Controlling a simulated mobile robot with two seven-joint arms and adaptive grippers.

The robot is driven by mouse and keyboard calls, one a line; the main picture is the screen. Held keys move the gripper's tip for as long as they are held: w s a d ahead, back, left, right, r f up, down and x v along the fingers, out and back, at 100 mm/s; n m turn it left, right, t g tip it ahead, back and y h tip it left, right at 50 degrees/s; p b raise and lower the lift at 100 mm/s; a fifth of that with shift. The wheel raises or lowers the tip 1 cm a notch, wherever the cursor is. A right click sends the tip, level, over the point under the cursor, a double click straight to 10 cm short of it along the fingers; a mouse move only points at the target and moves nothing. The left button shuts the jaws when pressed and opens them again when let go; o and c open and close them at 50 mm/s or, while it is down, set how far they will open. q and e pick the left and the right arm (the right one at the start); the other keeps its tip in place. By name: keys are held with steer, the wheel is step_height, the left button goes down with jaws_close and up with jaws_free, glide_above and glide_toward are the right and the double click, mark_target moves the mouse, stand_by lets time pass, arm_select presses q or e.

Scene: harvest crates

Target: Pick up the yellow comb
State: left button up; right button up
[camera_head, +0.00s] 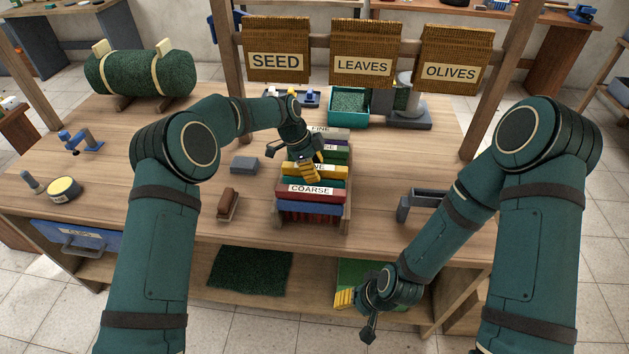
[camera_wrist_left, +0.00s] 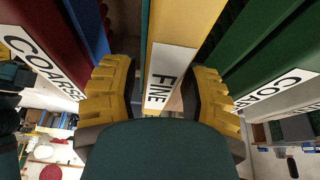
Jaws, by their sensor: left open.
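The yellow comb (camera_head: 330,172) lies in a rack of combs on the table, below a green one and above a red one marked COARSE. In the left wrist view the yellow comb (camera_wrist_left: 186,28) runs between my fingers, its white FINE label facing the camera. My left gripper (camera_head: 309,170) is over the rack, open, with one yellow-padded finger on each side of the comb; contact cannot be told. My left gripper (camera_wrist_left: 160,98) hides part of the comb. My right gripper (camera_head: 354,312) hangs low in front of the table, its jaw opening unclear.
The red comb (camera_head: 310,191) and a green comb (camera_wrist_left: 262,45) flank the yellow one closely. A brown brush (camera_head: 228,205) and a grey block (camera_head: 244,165) lie left of the rack. A grey holder (camera_head: 424,200) stands right. Hanging SEED, LEAVES and OLIVES baskets (camera_head: 276,40) are behind.

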arm_select(q)
jaws_close()
